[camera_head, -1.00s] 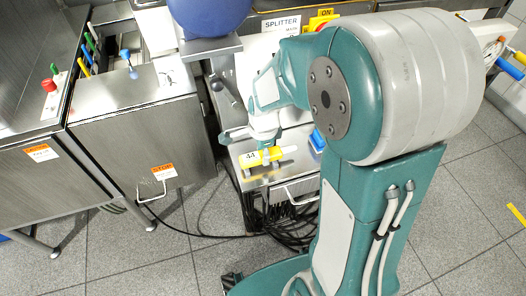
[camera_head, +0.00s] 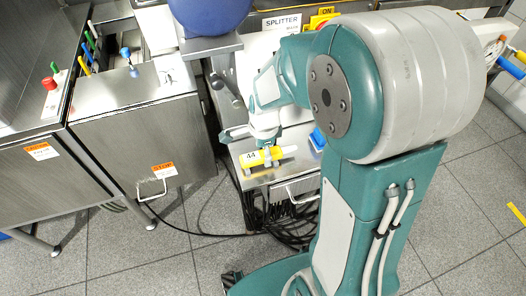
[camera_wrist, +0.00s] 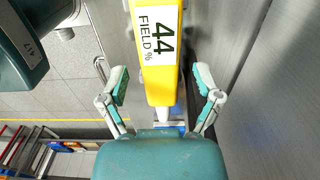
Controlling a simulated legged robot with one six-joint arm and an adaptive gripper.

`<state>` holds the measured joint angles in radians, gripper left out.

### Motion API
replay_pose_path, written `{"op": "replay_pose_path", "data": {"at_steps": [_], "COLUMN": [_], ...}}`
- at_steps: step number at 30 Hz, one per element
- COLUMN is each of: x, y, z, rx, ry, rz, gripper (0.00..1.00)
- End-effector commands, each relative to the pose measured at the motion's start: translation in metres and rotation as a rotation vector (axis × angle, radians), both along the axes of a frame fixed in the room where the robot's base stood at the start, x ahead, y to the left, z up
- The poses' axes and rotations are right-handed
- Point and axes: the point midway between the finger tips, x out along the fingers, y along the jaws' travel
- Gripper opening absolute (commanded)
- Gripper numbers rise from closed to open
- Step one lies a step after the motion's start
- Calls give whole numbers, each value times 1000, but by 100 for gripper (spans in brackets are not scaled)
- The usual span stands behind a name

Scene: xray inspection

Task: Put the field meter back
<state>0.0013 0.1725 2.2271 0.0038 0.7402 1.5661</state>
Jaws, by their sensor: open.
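The field meter (camera_head: 258,158) is yellow with a white label reading 44. In the head view it lies across small supports on a steel surface (camera_head: 285,172), under my gripper. In the wrist view the meter (camera_wrist: 157,82), labelled "44 FIELD %", lies between my spread fingers. My gripper (camera_wrist: 161,76) is open, with a gap between each finger and the meter. In the head view my gripper (camera_head: 250,138) is just above and behind the meter, and my arm hides part of the area to the right.
A blue object (camera_head: 317,139) sits on the surface just right of the meter. A steel cabinet (camera_head: 135,145) with coloured handles stands to the left. A blue ball (camera_head: 208,15) is above, behind the gripper. Dark cables lie on the floor below the surface.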

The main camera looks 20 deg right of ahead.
Motion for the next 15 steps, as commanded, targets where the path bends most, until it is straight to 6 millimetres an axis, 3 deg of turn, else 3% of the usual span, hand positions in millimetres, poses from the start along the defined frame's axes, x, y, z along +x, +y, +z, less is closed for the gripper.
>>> {"op": "replay_pose_path", "data": {"at_steps": [9, 15], "x": [1, 0], "y": [0, 0], "z": [55, 74], "rx": [0, 0], "ry": [-6, -3], "rz": [0, 2], "gripper": [82, 82]}}
